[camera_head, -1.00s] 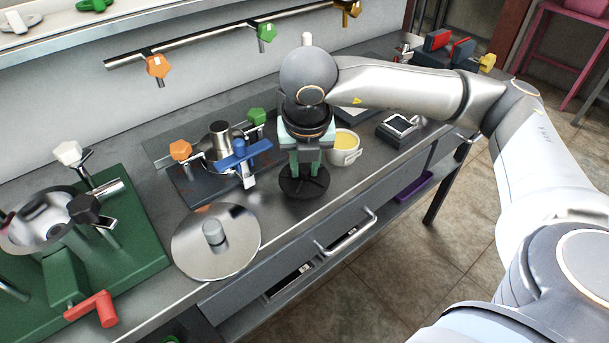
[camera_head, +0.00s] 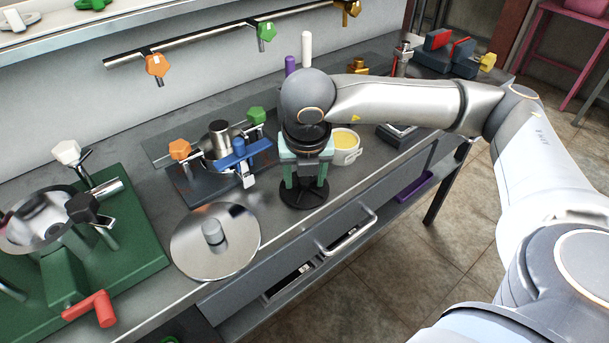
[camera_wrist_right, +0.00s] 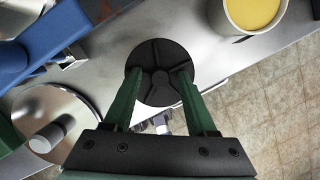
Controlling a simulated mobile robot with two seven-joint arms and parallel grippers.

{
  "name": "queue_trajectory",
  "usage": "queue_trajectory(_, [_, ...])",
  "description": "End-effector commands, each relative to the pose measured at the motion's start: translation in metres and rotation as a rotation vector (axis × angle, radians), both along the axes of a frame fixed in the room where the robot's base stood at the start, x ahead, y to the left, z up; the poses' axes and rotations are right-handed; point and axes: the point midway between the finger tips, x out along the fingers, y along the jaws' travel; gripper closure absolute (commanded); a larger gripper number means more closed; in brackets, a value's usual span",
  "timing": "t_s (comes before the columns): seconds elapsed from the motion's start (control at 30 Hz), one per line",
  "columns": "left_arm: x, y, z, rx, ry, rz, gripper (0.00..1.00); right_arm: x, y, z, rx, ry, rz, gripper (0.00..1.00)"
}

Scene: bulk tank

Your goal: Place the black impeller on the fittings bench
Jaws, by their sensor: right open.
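The black impeller (camera_head: 304,195) is a flat round disc close to the front edge of the grey fittings bench (camera_head: 269,207). It appears to rest flat on the bench top. In the right wrist view, the impeller (camera_wrist_right: 157,62) shows raised radial vanes. My right gripper (camera_head: 305,182) points down over the impeller and is open. In the wrist view its two green fingers (camera_wrist_right: 157,78) stand apart over opposite sides of the disc. The hub is partly hidden by the gripper in the head view. My left gripper is not in view.
A steel disc with a knob (camera_head: 216,243) lies left of the impeller. A blue-handled clamp fixture (camera_head: 238,153) is behind it. A white cup with yellow contents (camera_head: 344,149) stands close on the right. A drawer handle (camera_head: 348,234) sticks out below the bench edge.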

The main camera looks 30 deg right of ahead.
Motion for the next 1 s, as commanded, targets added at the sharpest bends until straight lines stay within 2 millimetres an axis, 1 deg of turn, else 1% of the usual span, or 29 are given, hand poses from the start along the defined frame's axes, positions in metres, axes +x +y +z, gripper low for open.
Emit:
queue_trajectory(0.17, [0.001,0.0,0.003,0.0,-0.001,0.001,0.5,0.0,0.0,0.002,0.0,0.0,0.0,0.43])
queue_trajectory(0.23, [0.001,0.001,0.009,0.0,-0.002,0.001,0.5,0.0,0.0,0.007,0.0,-0.001,0.0,0.43])
queue_trajectory(0.27, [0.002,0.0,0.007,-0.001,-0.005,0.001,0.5,0.0,0.001,0.009,0.001,-0.003,0.001,0.43])
queue_trajectory(0.37, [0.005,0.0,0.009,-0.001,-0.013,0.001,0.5,-0.004,0.004,0.027,0.001,-0.005,0.001,0.43])
queue_trajectory(0.5, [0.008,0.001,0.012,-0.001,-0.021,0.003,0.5,-0.012,0.008,0.058,0.002,-0.006,0.003,0.43])
queue_trajectory(0.7, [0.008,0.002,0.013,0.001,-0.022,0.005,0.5,-0.021,0.014,0.096,0.001,-0.004,0.003,0.43])
queue_trajectory(0.83, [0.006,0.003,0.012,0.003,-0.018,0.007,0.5,-0.025,0.016,0.112,0.0,-0.003,0.002,0.43])
queue_trajectory(1.0, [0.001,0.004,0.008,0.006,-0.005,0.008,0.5,-0.028,0.016,0.119,0.0,0.0,0.001,0.43])
